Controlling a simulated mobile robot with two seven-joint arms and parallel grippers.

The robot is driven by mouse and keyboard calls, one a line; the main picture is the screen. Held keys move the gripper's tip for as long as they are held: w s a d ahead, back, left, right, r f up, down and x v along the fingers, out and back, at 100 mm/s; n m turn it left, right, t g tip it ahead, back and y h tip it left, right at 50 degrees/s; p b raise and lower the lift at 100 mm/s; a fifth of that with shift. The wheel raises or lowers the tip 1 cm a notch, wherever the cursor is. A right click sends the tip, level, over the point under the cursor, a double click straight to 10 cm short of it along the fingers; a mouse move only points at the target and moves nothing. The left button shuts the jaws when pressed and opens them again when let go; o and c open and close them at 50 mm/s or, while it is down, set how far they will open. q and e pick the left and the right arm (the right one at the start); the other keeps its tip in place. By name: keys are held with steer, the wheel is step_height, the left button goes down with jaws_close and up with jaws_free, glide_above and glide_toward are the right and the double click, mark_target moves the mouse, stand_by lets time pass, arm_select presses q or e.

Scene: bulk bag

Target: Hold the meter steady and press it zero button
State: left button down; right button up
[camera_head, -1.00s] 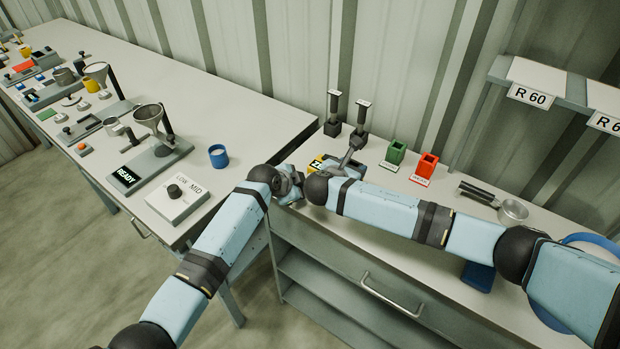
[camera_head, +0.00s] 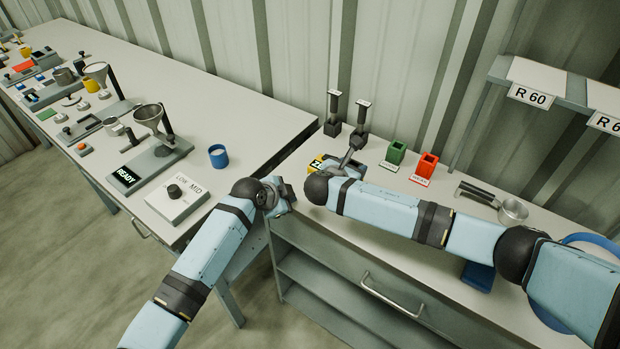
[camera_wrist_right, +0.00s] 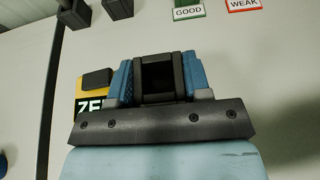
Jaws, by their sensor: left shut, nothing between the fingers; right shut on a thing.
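A pan (camera_head: 512,211) lies further right. The left table holds a blue cup (camera_head: 218,156) and a LOW MID box (camera_head: 177,200).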

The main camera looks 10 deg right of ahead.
stand_by(0.3)
steer(key=o, duration=1.2)
steer(key=shift+o, duration=0.2)
